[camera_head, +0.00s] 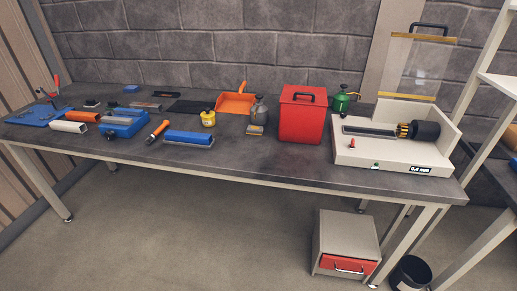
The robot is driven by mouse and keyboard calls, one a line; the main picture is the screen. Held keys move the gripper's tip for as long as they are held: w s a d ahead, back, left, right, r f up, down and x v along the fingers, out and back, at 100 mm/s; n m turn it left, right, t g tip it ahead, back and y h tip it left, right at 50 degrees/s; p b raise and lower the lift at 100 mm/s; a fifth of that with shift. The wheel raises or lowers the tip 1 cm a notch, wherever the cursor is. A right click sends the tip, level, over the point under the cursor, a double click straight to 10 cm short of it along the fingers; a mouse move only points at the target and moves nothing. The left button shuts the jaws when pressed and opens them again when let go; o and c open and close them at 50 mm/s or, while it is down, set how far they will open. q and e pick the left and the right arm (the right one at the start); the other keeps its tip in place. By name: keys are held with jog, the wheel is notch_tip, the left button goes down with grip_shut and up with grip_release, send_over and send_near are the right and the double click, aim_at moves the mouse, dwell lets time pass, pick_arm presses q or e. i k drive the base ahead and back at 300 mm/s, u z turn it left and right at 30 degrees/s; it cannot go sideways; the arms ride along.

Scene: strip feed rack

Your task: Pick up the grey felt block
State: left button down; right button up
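I cannot single out the grey felt block for certain at this size. A small flat greyish piece (146,105) lies on the left half of the workbench, behind a blue block. A blue block with a grey lower layer (188,138) lies near the front edge. Neither of my grippers shows in the head view.
The grey workbench (280,167) stands against a block wall. A red box (302,114) and a white machine (395,148) fill its right half. An orange dustpan (236,103) and yellow jar (208,118) stand mid-bench. A drawer cabinet (345,241) and dark bin (410,273) stand on the floor.

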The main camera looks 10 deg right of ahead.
aim_at(251, 129)
jog(key=k, duration=0.45)
jog(key=u, duration=0.85)
jog(key=i, duration=0.75)
jog(key=u, duration=0.8)
jog(key=i, duration=0.8)
jog(key=z, duration=0.5)
jog(key=i, duration=0.65)
jog(key=z, duration=1.05)
jog(key=i, duration=0.4)
jog(key=z, duration=0.5)
